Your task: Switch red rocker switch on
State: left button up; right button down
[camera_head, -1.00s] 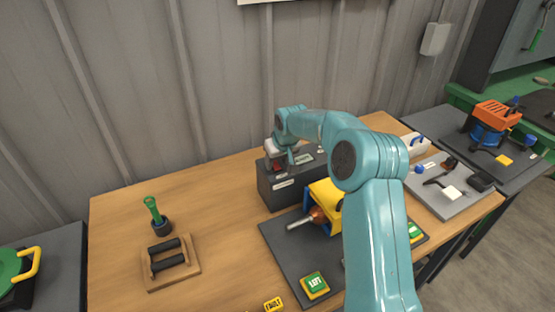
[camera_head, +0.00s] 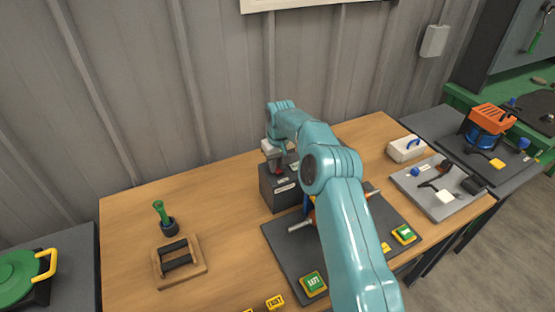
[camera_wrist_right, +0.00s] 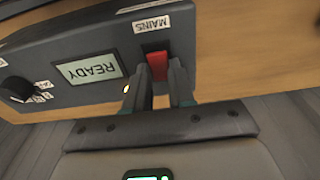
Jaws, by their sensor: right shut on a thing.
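The red rocker switch (camera_wrist_right: 157,66) sits in the face of a dark grey box (camera_wrist_right: 205,45) under a "MAINS" label, which is upside down in the right wrist view. Its on or off position I cannot tell. My right gripper (camera_wrist_right: 160,84) has its two dark fingertips at the switch and is shut on it. My left gripper is not in view.
A dark mat (camera_head: 285,245) with green and yellow labelled blocks lies in front of the box, partly behind my right arm. A wooden cradle (camera_head: 200,272) and a green-handled tool (camera_head: 161,212) are at left. The table's left part is mostly clear.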

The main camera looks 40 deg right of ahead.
aim_at(280, 172)
jog(key=shift+r, duration=0.1)
jog(key=c, duration=1)
grip_release()
jog(key=shift+o, duration=0.2)
notch_tip(280, 172, up, 16)
jog(key=s, duration=0.1)
jog(key=shift+s+a, duration=0.25)
jog(key=shift+s, duration=0.05)
